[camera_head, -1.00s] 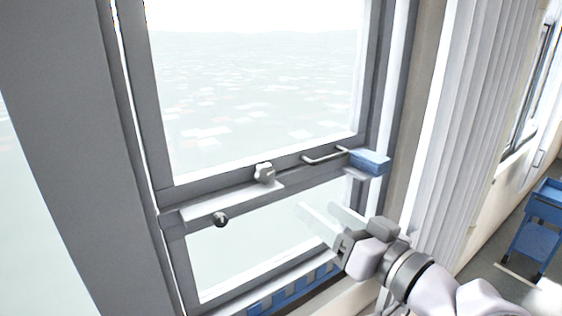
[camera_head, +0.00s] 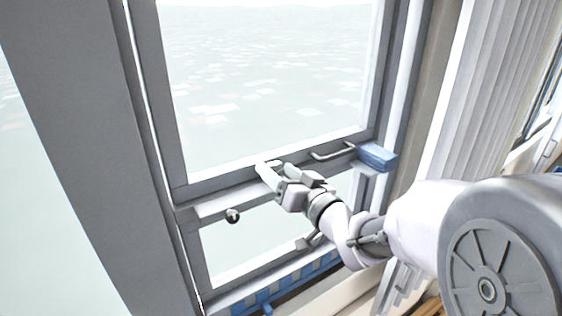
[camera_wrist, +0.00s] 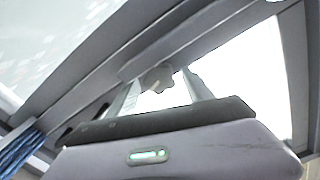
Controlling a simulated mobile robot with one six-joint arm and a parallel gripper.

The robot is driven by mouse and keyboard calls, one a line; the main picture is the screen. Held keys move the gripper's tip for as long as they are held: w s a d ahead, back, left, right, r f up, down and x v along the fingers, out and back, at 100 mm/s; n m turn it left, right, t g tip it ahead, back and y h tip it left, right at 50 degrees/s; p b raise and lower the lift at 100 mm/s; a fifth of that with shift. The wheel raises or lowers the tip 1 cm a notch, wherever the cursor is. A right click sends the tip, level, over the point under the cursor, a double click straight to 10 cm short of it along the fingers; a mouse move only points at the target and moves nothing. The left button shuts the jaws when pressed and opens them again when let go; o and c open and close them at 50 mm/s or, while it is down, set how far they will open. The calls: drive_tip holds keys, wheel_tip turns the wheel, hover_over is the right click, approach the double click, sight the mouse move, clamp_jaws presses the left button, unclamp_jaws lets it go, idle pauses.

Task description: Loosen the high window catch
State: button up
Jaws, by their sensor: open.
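The catch, a pale grey lobed knob (camera_wrist: 157,78), sits on the middle rail of the window (camera_head: 205,208). In the wrist view it shows between the tips of my two fingers, with a gap on each side. My gripper (camera_head: 273,168) is open and empty, its fingers reaching up to the rail at the catch. In the head view my fingers cover most or all of the catch. I cannot tell how far the fingertips reach past it.
A bar handle (camera_head: 333,152) and a folded blue cloth-like block (camera_head: 377,156) are on the rail to the right. A small round dark knob (camera_head: 233,215) sits lower left. Pleated curtains (camera_head: 490,90) hang at the right.

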drive_tip(key=shift+c, duration=0.4)
clamp_jaws()
drive_tip(key=shift+b, duration=0.3)
drive_tip(key=shift+f+n+b, duration=0.1)
drive_tip(key=shift+n+b, duration=0.2)
drive_tip(key=shift+b, duration=0.5)
drive_tip(key=n+b, duration=0.2)
drive_tip(key=b, duration=0.1)
drive_tip(key=shift+f+n+b, duration=0.15)
drive_tip(key=shift+n+b, duration=0.15)
drive_tip(key=n+b, duration=0.4)
drive_tip(key=shift+s+a+r, duration=0.1)
drive_tip(key=shift+r, duration=0.1)
drive_tip(key=shift+r+b, duration=0.1)
drive_tip(key=shift+b, duration=0.3)
